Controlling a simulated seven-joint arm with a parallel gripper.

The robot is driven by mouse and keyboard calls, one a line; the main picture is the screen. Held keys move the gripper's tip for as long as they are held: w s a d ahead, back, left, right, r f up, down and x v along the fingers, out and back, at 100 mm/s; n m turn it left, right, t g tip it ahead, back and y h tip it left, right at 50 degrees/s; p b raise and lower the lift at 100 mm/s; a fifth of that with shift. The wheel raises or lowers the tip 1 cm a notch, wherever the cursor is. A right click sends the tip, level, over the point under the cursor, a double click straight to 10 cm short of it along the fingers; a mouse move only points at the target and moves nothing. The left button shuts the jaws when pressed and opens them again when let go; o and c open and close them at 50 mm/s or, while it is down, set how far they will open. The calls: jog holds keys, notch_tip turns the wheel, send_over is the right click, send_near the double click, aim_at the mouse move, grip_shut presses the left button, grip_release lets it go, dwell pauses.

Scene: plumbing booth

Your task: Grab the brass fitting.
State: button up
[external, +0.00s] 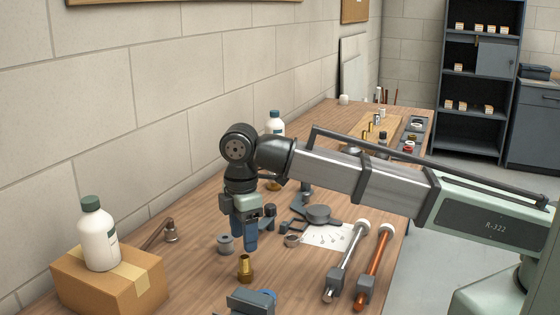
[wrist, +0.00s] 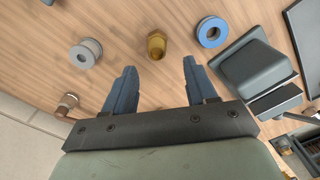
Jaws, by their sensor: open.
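The brass fitting (external: 246,268) stands on the wooden table below my gripper (external: 246,248) in the external view. In the wrist view, the brass fitting (wrist: 156,45) shows just beyond the fingertips, roughly centred between them. My gripper (wrist: 159,68) is open, with its two blue fingers apart and nothing between them. The gripper points down above the table, and the fitting appears to be clear of both fingers.
A grey spool (external: 225,244) stands left of the fitting. A blue ring (wrist: 211,32) and a dark device (wrist: 248,62) lie on its other side. A cardboard box (external: 110,279) bears a white bottle (external: 98,236). Two long tools (external: 375,265) lie at the right.

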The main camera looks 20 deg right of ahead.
aim_at(245, 257)
jog(key=shift+w+f, duration=0.15)
jog(key=shift+f, duration=1.8)
jog(key=shift+w+f, duration=0.1)
jog(key=shift+f, duration=1.8)
jog(key=shift+c, duration=0.2)
grip_shut()
